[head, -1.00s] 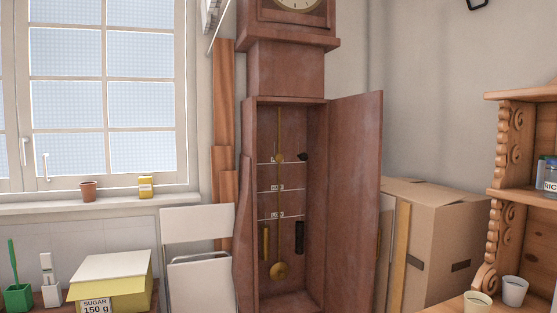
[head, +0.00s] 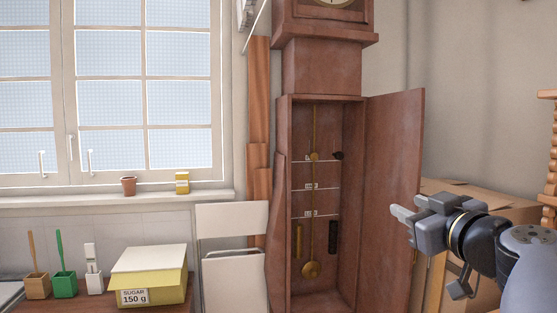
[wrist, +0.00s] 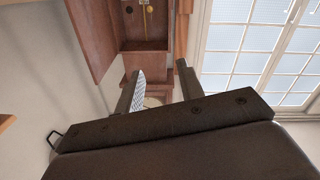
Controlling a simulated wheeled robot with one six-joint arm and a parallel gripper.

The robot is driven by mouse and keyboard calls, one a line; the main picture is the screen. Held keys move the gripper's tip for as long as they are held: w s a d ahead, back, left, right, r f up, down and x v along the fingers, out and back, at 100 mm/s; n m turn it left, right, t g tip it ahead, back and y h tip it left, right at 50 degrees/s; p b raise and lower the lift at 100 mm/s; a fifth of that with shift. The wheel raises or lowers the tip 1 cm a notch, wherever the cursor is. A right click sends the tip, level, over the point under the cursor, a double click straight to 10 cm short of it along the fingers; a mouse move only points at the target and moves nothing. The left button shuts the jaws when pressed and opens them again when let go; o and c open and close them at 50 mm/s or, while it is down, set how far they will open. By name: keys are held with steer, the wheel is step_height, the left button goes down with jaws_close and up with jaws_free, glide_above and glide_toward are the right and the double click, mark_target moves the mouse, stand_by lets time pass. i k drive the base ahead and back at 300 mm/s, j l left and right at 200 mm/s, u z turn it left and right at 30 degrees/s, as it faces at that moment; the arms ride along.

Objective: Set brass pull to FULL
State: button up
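A tall brown clock case (head: 280,200) stands with its door open to the right. Inside, a thin brass rod (head: 314,200) hangs with a round brass bob (head: 311,269) at its lower end. A small brass piece (head: 314,156) sits on the rod near the top white line; I cannot tell if it is the pull. A brass cylinder (head: 298,238) hangs left and a dark cylinder (head: 333,236) right. Three white lines carry labels too small to read. My gripper (head: 399,220) is open and empty, in front of the door; its fingers show apart in the wrist view (wrist: 160,70).
The open clock door (head: 392,190) stands beside my gripper. A cardboard box (head: 455,190) is behind my arm. White panels (head: 232,225) lean left of the clock. A yellow sugar box (head: 152,277) and brush holders stand at lower left, below the window.

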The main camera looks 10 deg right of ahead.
mark_target(313, 155)
steer(key=i+l, duration=0.15)
steer(key=i, duration=0.6)
steer(key=i+l, duration=0.1)
steer(key=i, duration=0.65)
steer(key=i+l+u, duration=0.1)
steer(key=i, duration=0.65)
